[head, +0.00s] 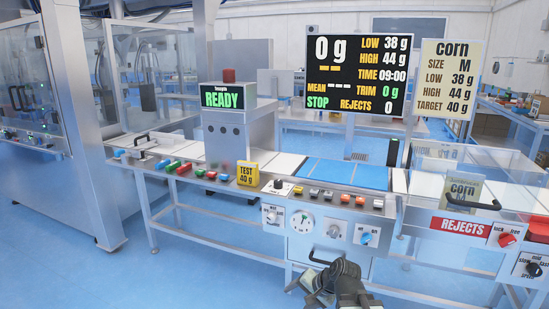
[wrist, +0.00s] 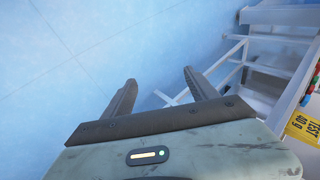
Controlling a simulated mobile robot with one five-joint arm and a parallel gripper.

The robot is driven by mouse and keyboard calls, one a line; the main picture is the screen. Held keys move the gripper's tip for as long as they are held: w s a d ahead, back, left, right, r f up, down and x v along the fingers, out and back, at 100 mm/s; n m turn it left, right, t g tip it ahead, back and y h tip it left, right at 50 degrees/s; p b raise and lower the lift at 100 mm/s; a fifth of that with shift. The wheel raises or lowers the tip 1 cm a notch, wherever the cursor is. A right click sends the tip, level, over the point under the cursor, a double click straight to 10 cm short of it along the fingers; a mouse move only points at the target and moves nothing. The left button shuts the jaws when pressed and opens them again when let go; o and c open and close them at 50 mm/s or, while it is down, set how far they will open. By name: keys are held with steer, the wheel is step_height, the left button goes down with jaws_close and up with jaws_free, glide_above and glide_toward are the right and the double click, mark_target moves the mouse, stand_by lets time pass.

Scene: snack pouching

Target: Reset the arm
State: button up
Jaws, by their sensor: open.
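My gripper (wrist: 158,88) shows in the wrist view with its two dark fingers apart and nothing between them. Blue floor lies beyond the fingertips. In the head view my arm shows at the bottom, in front of the control panel of the metal bench; the fingertips are hard to make out there. The gripper touches nothing that I can see.
The bench carries a READY display box (head: 229,97), a yellow TEST 40 g block (head: 247,174), a blue belt (head: 345,173) and a row of buttons and knobs (head: 333,231). A REJECTS bin (head: 461,227) with a dark handle is at right. Floor (head: 190,272) at front left is clear.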

steer(key=s+d+f+n+g+h, duration=0.4)
steer(key=s+d+n+g+h, duration=0.15)
steer(key=s+d, duration=0.4)
step_height(320, 180, up, 28)
steer(key=p, duration=2.8)
steer(key=shift+s+a+r+n+p, duration=0.15)
steer(key=shift+s+a+n+p, duration=0.05)
steer(key=shift+a+n+p, duration=0.2)
steer(key=shift+t, duration=0.25)
steer(key=shift+c, duration=0.4)
